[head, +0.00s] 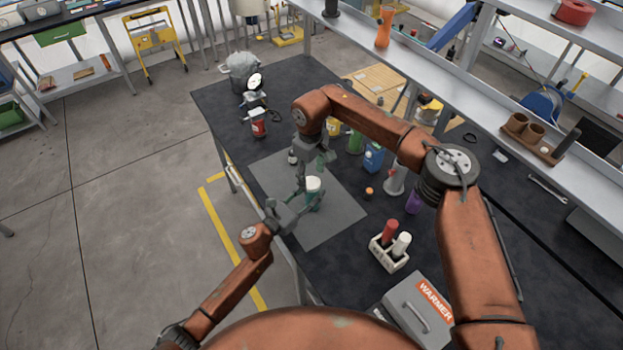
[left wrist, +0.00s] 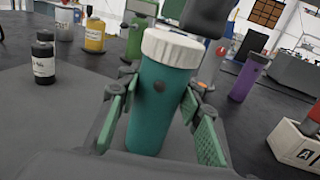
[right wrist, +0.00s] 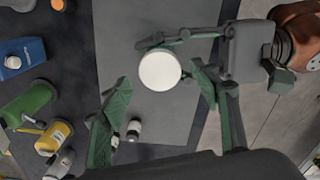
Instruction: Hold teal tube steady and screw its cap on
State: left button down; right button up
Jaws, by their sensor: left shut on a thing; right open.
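The teal tube (left wrist: 150,110) stands upright, slightly tilted in the left wrist view, with a white ribbed cap (left wrist: 172,47) on its top. Whether the cap is fully tightened cannot be told. My left gripper (left wrist: 152,125) is shut on the tube's body, a green-padded finger on each side. In the head view the white cap (head: 313,184) shows over the grey mat. My right gripper (right wrist: 158,102) is open and empty above the tube. Its fingers are spread, and the round cap top (right wrist: 160,70) shows between and beyond them in the right wrist view.
A grey mat (head: 320,228) lies under the tube. A white rack (head: 388,262) with a red and a white tube stands to the right, near the warmer (head: 415,312). A blue bottle (head: 373,158), green bottle (head: 356,143) and small dark bottles (left wrist: 43,60) stand around the mat.

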notch_tip(320, 180, up, 2)
jog(key=shift+s+r, duration=0.1)
jog(key=shift+r, duration=0.1)
jog(key=shift+a, duration=0.1)
jog(key=shift+c, duration=0.4)
